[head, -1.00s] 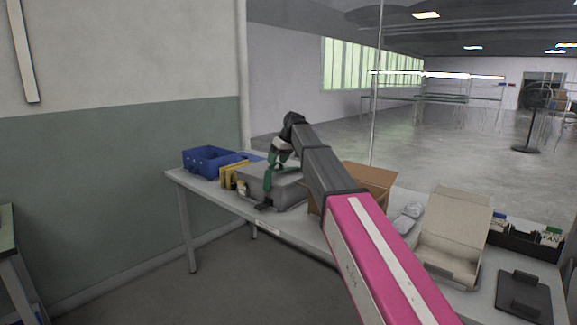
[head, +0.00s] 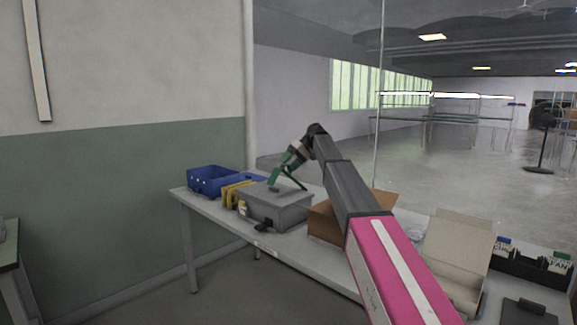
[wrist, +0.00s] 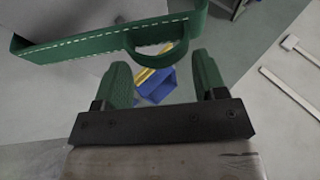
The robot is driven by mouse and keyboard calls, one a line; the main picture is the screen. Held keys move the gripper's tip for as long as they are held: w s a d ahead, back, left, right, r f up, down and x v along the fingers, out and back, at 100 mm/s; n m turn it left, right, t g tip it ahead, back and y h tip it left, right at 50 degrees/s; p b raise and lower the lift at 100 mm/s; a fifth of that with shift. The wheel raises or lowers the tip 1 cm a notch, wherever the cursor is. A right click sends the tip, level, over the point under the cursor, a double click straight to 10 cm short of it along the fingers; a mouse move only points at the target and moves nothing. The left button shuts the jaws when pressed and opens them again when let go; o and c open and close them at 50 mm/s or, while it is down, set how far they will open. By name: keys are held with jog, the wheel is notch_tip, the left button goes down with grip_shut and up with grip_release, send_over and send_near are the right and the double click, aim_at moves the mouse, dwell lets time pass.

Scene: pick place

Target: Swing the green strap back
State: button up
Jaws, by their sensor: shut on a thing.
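The green strap (wrist: 95,44) with white stitching and a loop spans the top of the wrist view. In the head view the green strap (head: 292,178) rises from the lid of a grey case (head: 277,212) on the table. My gripper (wrist: 162,62) has green fingers on both sides of the strap's loop and is shut on the strap. In the head view my gripper (head: 283,170) is above the case lid, small and hard to tell from the strap. The exact grip contact is unclear. A dark latch (head: 264,224) shows on the case's front.
A blue bin (head: 213,180) and yellow items (head: 232,193) stand left of the case. A brown cardboard box (head: 322,222) is close on its right. An open pale carton (head: 455,250) and a black tray (head: 530,262) lie farther right. The air above the case is clear.

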jog(key=o, duration=1)
jog(key=shift+r, duration=0.1)
jog(key=w+d+r, duration=0.1)
jog(key=d, duration=0.4)
jog(key=w+d+r, duration=0.1)
jog(key=w+d, duration=0.1)
jog(key=d, duration=0.2)
jog(key=w+d+r, duration=0.1)
jog(key=d, duration=0.4)
jog(key=shift+w+d+r, duration=0.2)
jog(key=shift+w+d, duration=0.15)
jog(key=shift+w, duration=0.05)
jog(key=shift+s, duration=0.1)
